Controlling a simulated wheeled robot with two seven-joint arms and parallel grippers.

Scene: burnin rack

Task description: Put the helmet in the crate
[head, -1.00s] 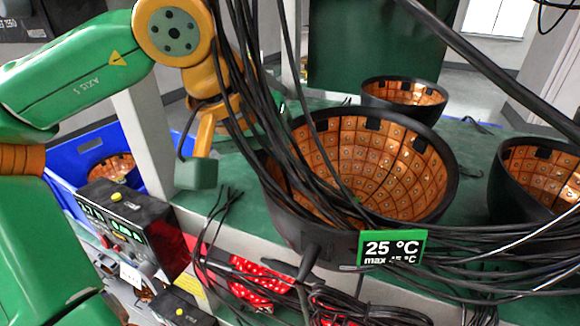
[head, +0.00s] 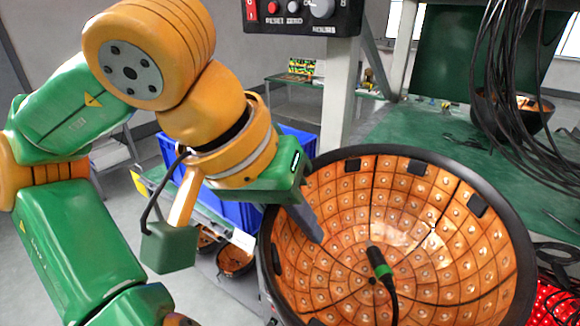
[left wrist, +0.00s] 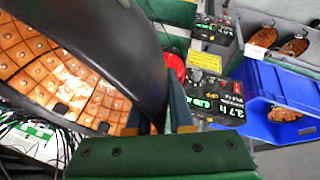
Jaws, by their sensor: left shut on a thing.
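The helmet (head: 430,240), a black shell lined with copper-orange tiles, fills the lower right of the head view, open side facing me. My left gripper (head: 312,215) is shut on its upper-left rim, with one finger showing inside the bowl. In the left wrist view the helmet's dark shell (left wrist: 125,50) runs down to the fingers (left wrist: 165,118). A cable with a green-banded plug (head: 378,262) lies across the bowl. The blue crate (head: 228,213) is behind my left gripper, partly hidden. My right gripper is out of view.
A green bench top (head: 400,135) at right holds another helmet (head: 540,118) under hanging black cables. A grey post (head: 342,95) with a control box (head: 300,15) stands behind the held helmet. Boxes with lit green displays (left wrist: 215,98) sit between helmet and crate in the left wrist view.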

